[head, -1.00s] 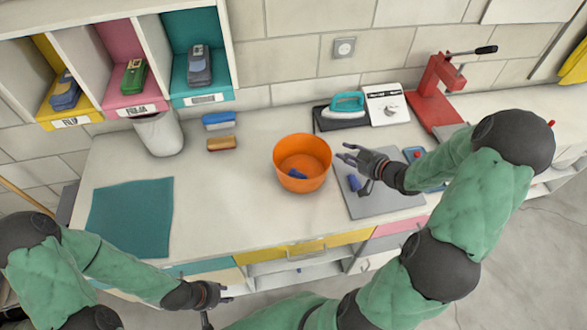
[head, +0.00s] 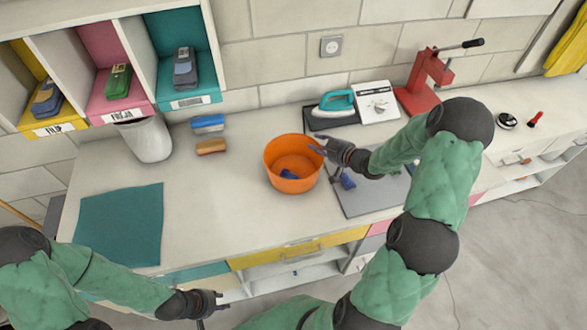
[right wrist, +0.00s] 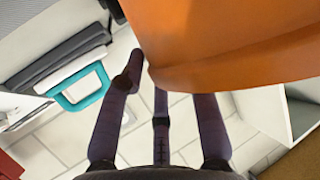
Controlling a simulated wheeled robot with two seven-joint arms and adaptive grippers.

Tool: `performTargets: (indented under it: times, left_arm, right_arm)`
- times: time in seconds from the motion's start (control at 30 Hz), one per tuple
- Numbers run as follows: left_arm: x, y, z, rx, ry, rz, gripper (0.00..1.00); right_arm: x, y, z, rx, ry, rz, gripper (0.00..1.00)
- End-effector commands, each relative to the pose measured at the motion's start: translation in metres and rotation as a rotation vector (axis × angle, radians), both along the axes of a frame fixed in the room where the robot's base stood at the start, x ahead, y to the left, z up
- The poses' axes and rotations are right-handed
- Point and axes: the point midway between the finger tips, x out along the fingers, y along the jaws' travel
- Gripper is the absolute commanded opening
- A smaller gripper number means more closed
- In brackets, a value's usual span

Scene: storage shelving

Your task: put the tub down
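The orange tub (head: 279,178) appears to stand upright on the counter, with a small blue object (head: 289,174) inside it. My right gripper (head: 320,146) is at the tub's right rim in the head view, its fingers overlapping the edge. In the right wrist view, the tub's orange wall (right wrist: 235,45) fills the upper right. The fingers of my right gripper (right wrist: 160,95) are spread there, and the tub hides some of their tips. I cannot tell whether they touch it.
A teal mat (head: 120,225) lies on the left of the counter (head: 215,205). Blue and brown brushes (head: 210,146) lie behind, beside a white bin (head: 148,140). A grey board (head: 365,202) is right of the tub. An iron (head: 335,104) and red press (head: 425,80) stand behind.

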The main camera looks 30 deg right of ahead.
Motion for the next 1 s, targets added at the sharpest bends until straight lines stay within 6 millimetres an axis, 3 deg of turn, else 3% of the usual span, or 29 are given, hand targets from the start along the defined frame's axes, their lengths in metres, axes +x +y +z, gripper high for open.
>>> performTargets:
  times: [0.3, 0.33, 0.43, 0.47, 1.0]
  left_arm:
    - [0.0, 0.0, -0.0008, 0.0, 0.0, 0.0, 0.34]
    - [0.0001, 0.0001, -0.0008, 0.0, 0.0, 0.0, 0.34]
    - [0.0001, 0.0001, -0.0008, 0.0, 0.0, 0.0, 0.34]
    - [0.0001, 0.0001, -0.0008, 0.0, 0.0, 0.0, 0.34]
    - [0.0001, 0.0, -0.0004, 0.0, 0.0, 0.0, 0.34]
  right_arm:
    - [0.0064, 0.0011, -0.0024, 0.0, 0.0, -0.002, 0.33]
    - [0.0064, 0.0011, -0.0024, 0.0, 0.0, -0.002, 0.3]
    - [0.0063, 0.0012, -0.0023, 0.0, 0.0, -0.002, 0.02]
    - [0.0063, 0.0012, -0.0023, 0.0, 0.0, -0.002, 0.0]
    - [0.0062, 0.0011, -0.0011, -0.001, 0.001, -0.002, 0.0]
